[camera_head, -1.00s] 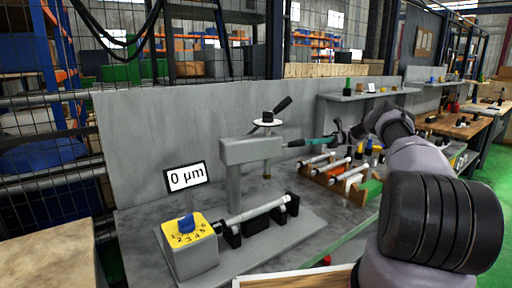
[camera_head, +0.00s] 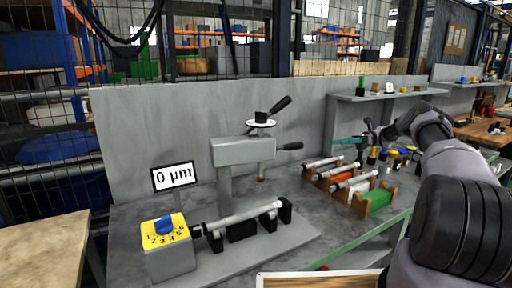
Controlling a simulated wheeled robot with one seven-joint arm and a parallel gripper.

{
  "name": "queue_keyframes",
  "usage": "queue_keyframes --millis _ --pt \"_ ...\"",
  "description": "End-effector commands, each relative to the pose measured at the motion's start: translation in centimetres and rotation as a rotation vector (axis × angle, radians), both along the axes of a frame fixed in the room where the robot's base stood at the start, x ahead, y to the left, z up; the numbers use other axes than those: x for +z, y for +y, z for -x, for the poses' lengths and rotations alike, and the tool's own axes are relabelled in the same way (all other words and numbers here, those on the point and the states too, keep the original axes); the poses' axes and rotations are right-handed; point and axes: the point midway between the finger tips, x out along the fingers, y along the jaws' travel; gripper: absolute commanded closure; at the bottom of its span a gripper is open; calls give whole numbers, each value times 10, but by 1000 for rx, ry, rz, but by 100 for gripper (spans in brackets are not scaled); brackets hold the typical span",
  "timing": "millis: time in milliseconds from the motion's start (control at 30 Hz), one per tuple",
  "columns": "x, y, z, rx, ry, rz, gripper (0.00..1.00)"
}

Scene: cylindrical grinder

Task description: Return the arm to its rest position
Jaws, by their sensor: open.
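The gripper hangs above the back of the bench, to the right of the grinder's grey head (camera_head: 243,150). It looks open and holds nothing that I can see. It is apart from the black side handle (camera_head: 289,146) of the head. A shaft (camera_head: 243,216) lies across black supports on the grinder's base.
A sign (camera_head: 173,177) reads "0 µm" above a yellow dial box (camera_head: 166,233) with a blue knob. A shelf (camera_head: 388,94) is on the grey back wall.

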Motion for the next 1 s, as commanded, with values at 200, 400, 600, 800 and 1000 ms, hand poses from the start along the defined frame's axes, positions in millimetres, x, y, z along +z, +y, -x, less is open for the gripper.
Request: queue_keyframes --millis 200,400,600,800,1000 --pt "10 7 1 17 -26 25 37" --pt "25 18 5 46 -69 66 37" --pt "49 34 12 91 -141 132 37" --pt "83 57 26 153 -250 226 37" --pt "132 88 58 251 -433 380 37"
